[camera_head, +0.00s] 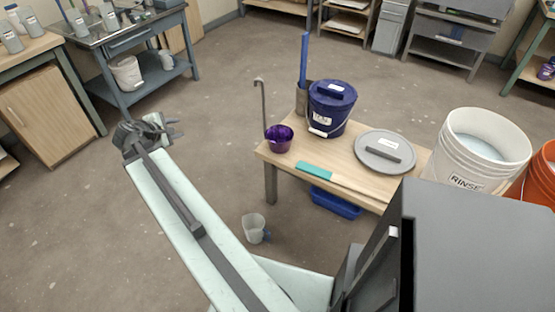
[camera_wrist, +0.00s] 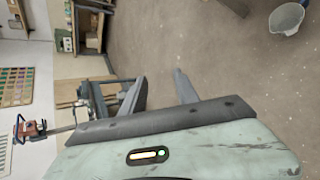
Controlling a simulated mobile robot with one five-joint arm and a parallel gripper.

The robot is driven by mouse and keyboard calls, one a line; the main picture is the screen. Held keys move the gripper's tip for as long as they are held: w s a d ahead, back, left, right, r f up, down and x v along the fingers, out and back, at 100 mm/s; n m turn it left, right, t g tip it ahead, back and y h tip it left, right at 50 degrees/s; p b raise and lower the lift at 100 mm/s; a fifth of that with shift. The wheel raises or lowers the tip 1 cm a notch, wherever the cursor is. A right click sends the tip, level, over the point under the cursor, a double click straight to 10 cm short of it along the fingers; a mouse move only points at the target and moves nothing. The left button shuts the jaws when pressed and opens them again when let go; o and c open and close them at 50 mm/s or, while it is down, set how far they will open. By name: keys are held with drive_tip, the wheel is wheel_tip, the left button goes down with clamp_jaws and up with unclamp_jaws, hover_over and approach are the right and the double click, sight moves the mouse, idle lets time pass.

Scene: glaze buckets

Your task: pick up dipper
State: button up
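The dipper (camera_head: 279,140) is a purple cup with a long thin upright handle hooked at the top. It stands on the left end of the low wooden table (camera_head: 344,155) in the head view. My gripper (camera_head: 168,127) is to the left of the dipper, over open floor and apart from the table. In the wrist view my gripper (camera_wrist: 161,88) shows two spread fingers with nothing between them, so it is open and empty. The dipper is not visible in the wrist view.
Beside the dipper stand a dark blue lidded bucket (camera_head: 331,109) and a blue rod in a holder. A grey lid (camera_head: 385,152) and a teal strip (camera_head: 314,170) lie on the table. A RINSE bucket (camera_head: 478,150) is at right. A jug (camera_head: 254,228) stands on the floor.

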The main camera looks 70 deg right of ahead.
drive_tip(key=s+d+f+n+g+h+b, duration=0.2)
drive_tip(key=s+d+f+n+h+b, duration=0.25)
drive_tip(key=s+d+b, duration=0.7)
drive_tip(key=n+h+b, duration=0.3)
drive_tip(key=n, duration=0.3)
approach(263, 99)
drive_tip(key=d, duration=0.3)
drive_tip(key=shift+g, duration=0.3)
drive_tip(key=d, duration=0.8)
drive_tip(key=shift+s+f, duration=0.2)
drive_tip(key=shift+s, duration=0.05)
drive_tip(key=shift+a, duration=0.1)
clamp_jaws()
